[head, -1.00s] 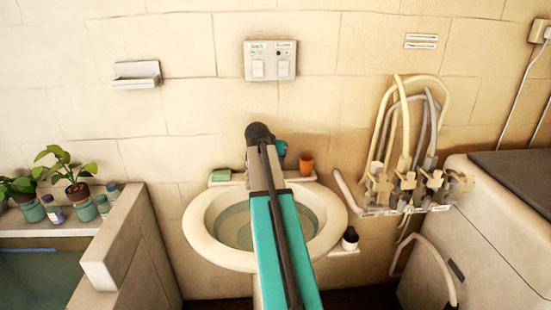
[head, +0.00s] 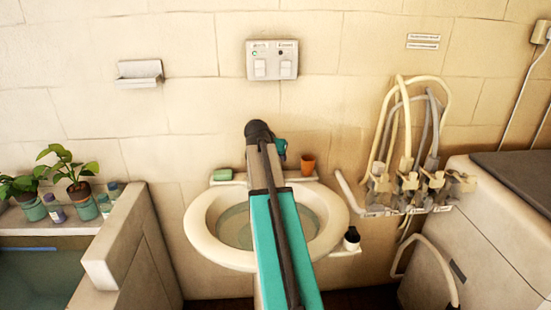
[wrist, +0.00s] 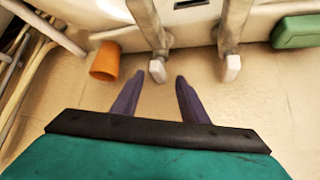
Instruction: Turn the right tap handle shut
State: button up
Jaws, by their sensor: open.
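In the wrist view two pale tap levers with white tips hang from the basin side at the top. The lever beside the orange cup (wrist: 105,62) is the right tap handle (wrist: 157,68), since the cup stands at the right of the basin in the head view. The other tap handle (wrist: 232,66) is beside the green soap. My gripper (wrist: 158,84) is open and empty. Its two dark fingers point at the right handle, whose white tip shows just beyond and between the fingertips, with no clear contact. In the head view my arm hides the taps and fingers.
The white washbasin (head: 197,232) stands against the tiled wall. Green soap (head: 222,174) and the orange cup (head: 308,164) sit on its back ledge. A dark bottle (head: 351,238) stands at its right. Hoses and valves (head: 408,182) are on the wall further right.

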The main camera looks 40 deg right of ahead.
jog(key=b+v, duration=0.1)
jog(key=v, duration=1.1)
jog(key=shift+a, duration=0.15)
dwell(0.3)
